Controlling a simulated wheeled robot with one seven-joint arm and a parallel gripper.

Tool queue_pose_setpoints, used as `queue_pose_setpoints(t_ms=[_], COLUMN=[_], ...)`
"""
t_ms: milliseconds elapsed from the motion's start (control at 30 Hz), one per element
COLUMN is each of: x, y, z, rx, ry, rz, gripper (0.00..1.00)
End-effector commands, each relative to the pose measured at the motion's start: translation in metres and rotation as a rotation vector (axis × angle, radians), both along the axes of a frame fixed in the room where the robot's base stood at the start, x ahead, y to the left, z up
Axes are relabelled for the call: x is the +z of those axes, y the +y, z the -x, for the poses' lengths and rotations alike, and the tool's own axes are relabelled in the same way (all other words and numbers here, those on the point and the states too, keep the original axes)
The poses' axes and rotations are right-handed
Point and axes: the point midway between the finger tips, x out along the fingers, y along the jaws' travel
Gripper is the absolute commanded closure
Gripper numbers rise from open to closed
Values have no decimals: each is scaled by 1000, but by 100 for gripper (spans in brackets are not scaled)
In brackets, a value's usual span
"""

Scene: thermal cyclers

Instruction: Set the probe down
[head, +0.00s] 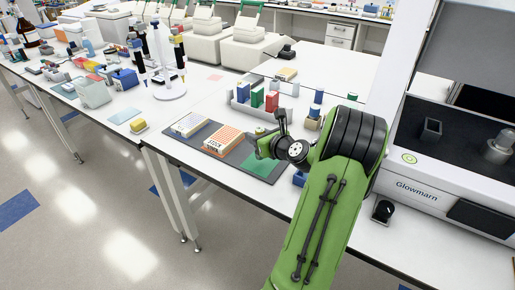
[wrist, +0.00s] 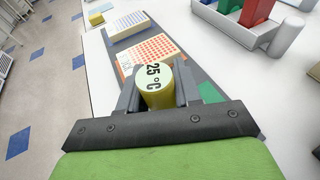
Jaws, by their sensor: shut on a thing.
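The probe (wrist: 154,84) is a yellow cylinder with a pale round top marked "25 °C", seen in the wrist view. My gripper (wrist: 155,95) is shut on it, one finger on each side. Its lower end is hidden, so I cannot tell whether it touches the surface below. In the head view my gripper (head: 268,143) is over the dark mat (head: 196,151), close to the green patch (head: 262,166); the probe is hardly visible there.
An orange-dotted rack (wrist: 152,53) and a blue-dotted rack (wrist: 128,26) stand on the mat beyond the probe. A grey holder (head: 246,107) with coloured blocks stands behind. A yellow block (head: 138,126) is to the left. The Glowmarn machine (head: 430,184) stands at right.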

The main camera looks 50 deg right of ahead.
Motion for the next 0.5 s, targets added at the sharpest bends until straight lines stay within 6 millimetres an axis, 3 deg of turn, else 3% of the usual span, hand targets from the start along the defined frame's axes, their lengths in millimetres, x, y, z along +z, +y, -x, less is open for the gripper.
queue_pose_setpoints(t_ms=[33, 133, 400, 433, 500], x=[-14, -28, -28, -28, -28], y=[0, 0, 0, 0, 0], z=[0, 0, 0, 0, 0], rx=[0, 0, 1, 1, 1], ry=[0, 0, 1, 1, 1], rz=[-3, -2, -1, -1, -1], gripper=[98, 98, 98, 65, 55])
